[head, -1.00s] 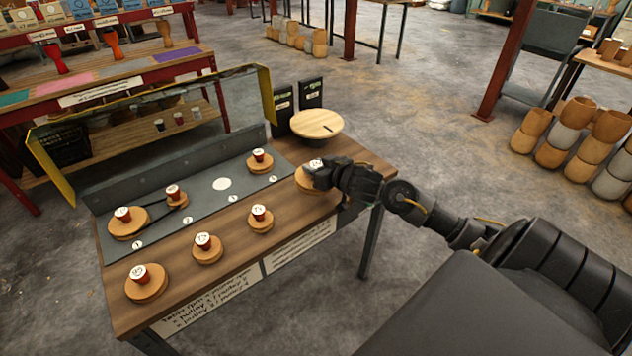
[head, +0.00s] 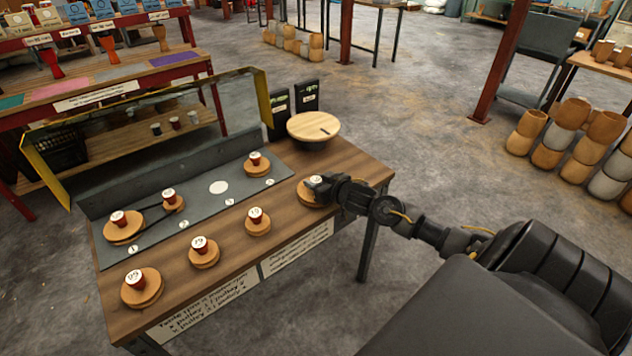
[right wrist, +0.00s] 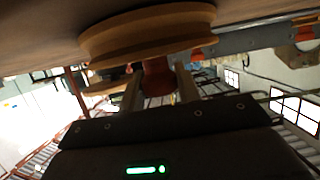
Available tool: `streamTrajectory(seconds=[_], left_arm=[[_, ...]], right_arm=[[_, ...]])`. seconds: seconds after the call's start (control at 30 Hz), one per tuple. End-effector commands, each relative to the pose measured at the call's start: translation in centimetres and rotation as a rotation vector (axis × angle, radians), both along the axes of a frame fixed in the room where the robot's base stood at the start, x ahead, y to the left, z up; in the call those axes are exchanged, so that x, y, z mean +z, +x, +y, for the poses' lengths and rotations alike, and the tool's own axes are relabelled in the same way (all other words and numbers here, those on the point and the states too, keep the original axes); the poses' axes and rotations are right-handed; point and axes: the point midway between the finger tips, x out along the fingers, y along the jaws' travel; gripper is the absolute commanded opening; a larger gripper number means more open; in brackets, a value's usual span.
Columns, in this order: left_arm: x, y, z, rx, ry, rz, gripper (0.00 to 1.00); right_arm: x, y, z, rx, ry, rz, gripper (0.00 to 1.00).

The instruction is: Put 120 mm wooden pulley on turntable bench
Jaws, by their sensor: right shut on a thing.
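My right gripper (head: 318,186) is shut on the red hub (right wrist: 158,78) of a wooden pulley (head: 311,196) at the right end of the bench (head: 345,165). The right wrist view shows this pulley's wide wooden disc (right wrist: 150,32) close to the brown bench top; I cannot tell whether they touch. Its white cap label is partly covered and too small to read. The round pale wooden turntable (head: 313,126) stands empty at the bench's back right. My left gripper is not in view.
Loose capped pulleys stand along the bench front (head: 141,288) (head: 204,253) (head: 257,222). A grey plate (head: 205,205) with numbered spots carries more pulleys, two joined by a belt. Two dark boxes (head: 306,96) stand behind the turntable. A yellow-edged clear screen (head: 264,90) rises at the back.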

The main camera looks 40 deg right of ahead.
Motion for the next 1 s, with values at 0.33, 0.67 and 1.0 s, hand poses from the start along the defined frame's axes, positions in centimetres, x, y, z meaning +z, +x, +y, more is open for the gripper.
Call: streamTrajectory(seconds=[0.33,0.67,1.0], left_arm=[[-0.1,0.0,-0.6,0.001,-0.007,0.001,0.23],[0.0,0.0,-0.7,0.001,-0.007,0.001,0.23],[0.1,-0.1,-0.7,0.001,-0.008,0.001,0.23]], right_arm=[[-0.3,0.0,0.0,0.0,0.0,0.0,0.53],[0.0,0.0,0.0,0.0,-0.001,0.0,0.55],[1.8,-5.2,0.2,0.003,-0.002,0.003,0.55]])
